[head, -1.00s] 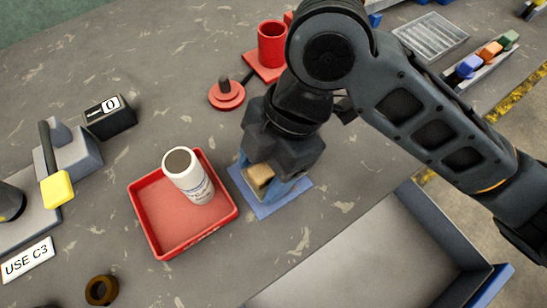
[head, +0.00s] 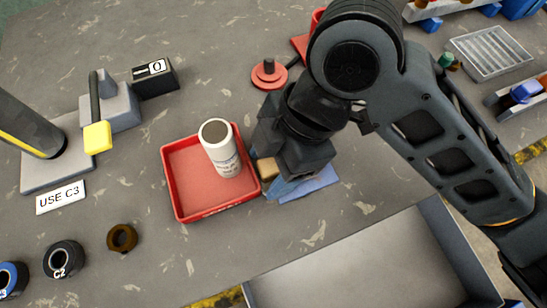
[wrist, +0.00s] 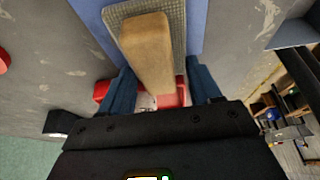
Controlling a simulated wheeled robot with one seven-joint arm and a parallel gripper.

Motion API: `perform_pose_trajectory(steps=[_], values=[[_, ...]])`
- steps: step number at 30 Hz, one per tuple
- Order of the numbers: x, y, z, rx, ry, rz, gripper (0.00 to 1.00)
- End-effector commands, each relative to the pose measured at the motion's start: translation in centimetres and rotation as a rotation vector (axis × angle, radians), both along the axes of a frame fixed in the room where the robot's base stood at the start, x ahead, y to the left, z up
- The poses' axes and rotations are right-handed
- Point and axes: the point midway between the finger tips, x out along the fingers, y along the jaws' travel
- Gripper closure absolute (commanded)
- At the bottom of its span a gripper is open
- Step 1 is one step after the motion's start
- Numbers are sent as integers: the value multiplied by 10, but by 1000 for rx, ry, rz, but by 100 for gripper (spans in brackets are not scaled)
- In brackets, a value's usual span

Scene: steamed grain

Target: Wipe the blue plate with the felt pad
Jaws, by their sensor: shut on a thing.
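The blue plate (head: 322,186) lies flat on the grey bench, right of the red tray. It also shows under the pad in the wrist view (wrist: 197,24). The felt pad is a grey felt sole with a tan wooden block as its grip (wrist: 148,45); the block also shows in the head view (head: 267,169). My gripper (wrist: 162,74), with blue fingers, is shut on the felt pad at the plate's left part, close to the tray. My gripper hides part of the plate in the head view. I cannot tell whether the felt touches the plate.
The red tray (head: 190,208) holds a white bottle (head: 221,158) just left of my gripper. A red stepped piece (head: 269,75) stands behind. A large grey bin (head: 350,268) is in front. Bare bench lies between plate and bin.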

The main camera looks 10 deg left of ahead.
Motion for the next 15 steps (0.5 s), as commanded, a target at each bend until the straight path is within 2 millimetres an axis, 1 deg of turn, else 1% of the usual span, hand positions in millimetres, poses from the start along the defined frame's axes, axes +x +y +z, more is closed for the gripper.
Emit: perform_pose_trajectory(steps=[1, 10, 15], values=[[-7, 5, 0, 20, 9, 22, 86], [11, -18, 2, 15, 3, 16, 86], [15, -24, 3, 13, 2, 13, 86]])
